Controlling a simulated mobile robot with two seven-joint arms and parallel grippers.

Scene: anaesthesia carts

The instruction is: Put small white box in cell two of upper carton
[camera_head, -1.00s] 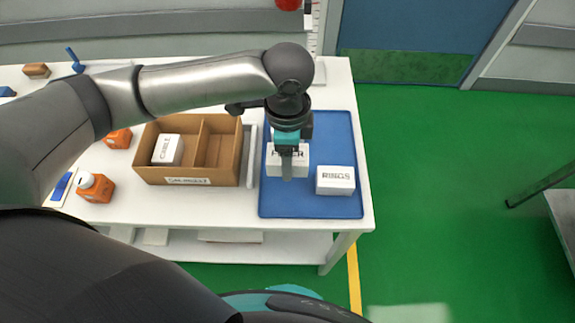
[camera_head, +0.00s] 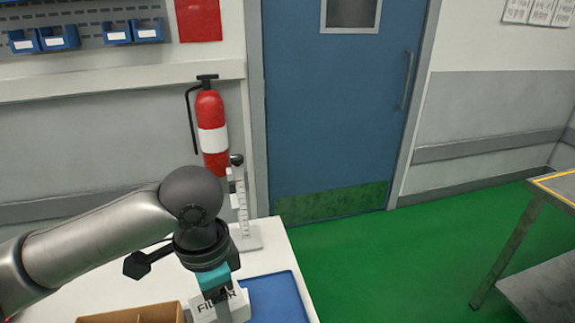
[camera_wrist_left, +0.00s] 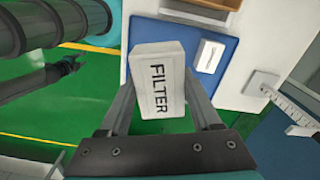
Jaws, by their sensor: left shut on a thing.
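My left gripper (camera_head: 229,305) is shut on a small white box marked FILTER (camera_wrist_left: 158,80). In the left wrist view the box sits between the two fingers, with its label facing the camera. The box also shows low in the head view (camera_head: 204,309), partly covered by the gripper. It is over or beside the blue mat (camera_head: 275,298); its height cannot be told for sure. The brown carton (camera_head: 140,317) shows only its top edge at the bottom of the head view, so its cells are mostly hidden. My right gripper is not clearly seen.
Another white box (camera_wrist_left: 209,56) lies on the blue mat in the left wrist view. A stand with a marked upright (camera_head: 242,215) is at the table's back right corner. A red fire extinguisher (camera_head: 211,130) hangs behind. Green floor (camera_head: 400,270) is open to the right.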

